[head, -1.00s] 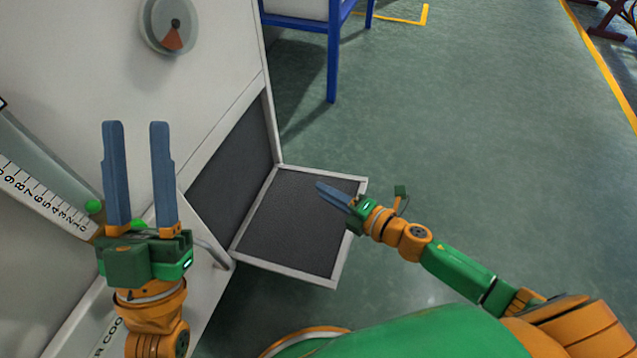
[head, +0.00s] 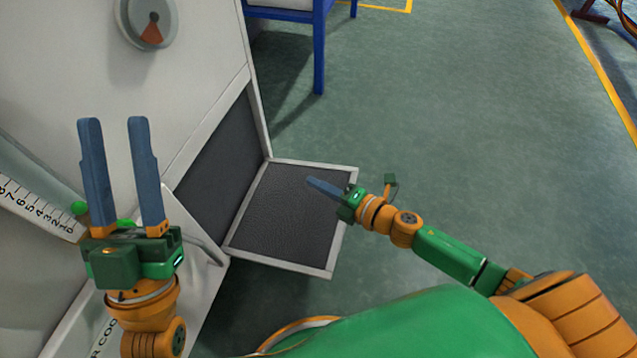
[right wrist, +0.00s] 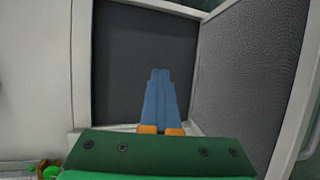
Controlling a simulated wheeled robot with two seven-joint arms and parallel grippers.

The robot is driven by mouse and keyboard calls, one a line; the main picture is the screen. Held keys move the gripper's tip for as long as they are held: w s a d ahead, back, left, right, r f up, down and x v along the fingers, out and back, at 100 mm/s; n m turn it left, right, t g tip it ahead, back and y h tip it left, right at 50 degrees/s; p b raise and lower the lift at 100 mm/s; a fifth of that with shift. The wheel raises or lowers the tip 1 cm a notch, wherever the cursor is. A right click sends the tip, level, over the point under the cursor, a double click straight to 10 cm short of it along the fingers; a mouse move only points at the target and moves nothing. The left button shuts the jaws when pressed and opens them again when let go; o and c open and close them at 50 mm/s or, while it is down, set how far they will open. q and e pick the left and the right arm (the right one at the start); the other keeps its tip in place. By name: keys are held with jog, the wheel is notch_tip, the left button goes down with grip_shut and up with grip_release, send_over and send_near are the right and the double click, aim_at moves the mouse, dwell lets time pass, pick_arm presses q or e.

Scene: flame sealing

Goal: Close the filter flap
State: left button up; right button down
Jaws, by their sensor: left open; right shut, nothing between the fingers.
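The filter flap (head: 285,232), a dark mesh panel in a pale frame, stands open and juts out to the right from the machine's mesh-covered opening (head: 215,160). My right gripper (head: 309,181) is shut and empty, and overlaps the flap's upper right part in the head view. In the right wrist view its closed fingers (right wrist: 160,74) point at the dark opening (right wrist: 115,55), with the flap (right wrist: 250,80) close on the right. I cannot tell whether the fingers touch the flap. My left gripper (head: 113,122) is open and empty in front of the machine, pointing up.
The white machine body (head: 70,70) with a round dial (head: 149,20) fills the left. A bent metal handle (head: 205,246) is left of the flap. A blue-legged stand (head: 318,50) is behind. The green floor (head: 460,120) to the right is clear.

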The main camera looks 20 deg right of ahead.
dwell(0.8)
jog(key=c, duration=1.2)
grip_release()
